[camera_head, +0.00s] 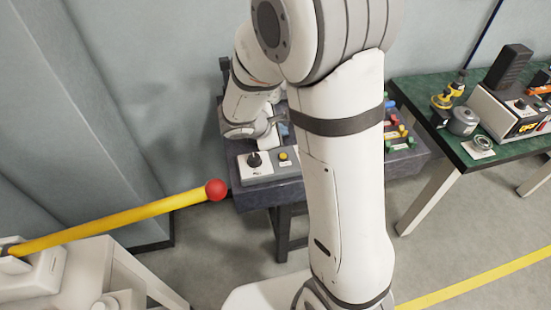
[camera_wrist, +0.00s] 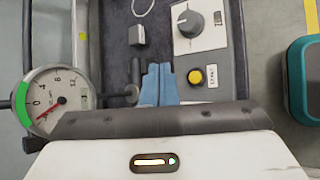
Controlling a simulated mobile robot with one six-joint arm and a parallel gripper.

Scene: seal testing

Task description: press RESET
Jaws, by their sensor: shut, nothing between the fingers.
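My gripper (camera_wrist: 160,70) shows in the wrist view as two blue fingers, shut together with nothing between them. In the head view my arm largely hides it. A round yellow button (camera_wrist: 195,77) sits on a grey control panel just right of the fingertips, apart from them in the picture. A small label beside it is too small to read surely. The yellow button also shows in the head view (camera_head: 283,156), right of a black knob (camera_head: 254,160) on a white plate. The knob is at the top in the wrist view (camera_wrist: 190,23). I cannot make out a button marked RESET.
A pressure gauge (camera_wrist: 55,100) with a red needle near 0 stands left of the fingers. A teal object (camera_wrist: 301,80) is at the right edge. A green table (camera_head: 410,86) stands right.

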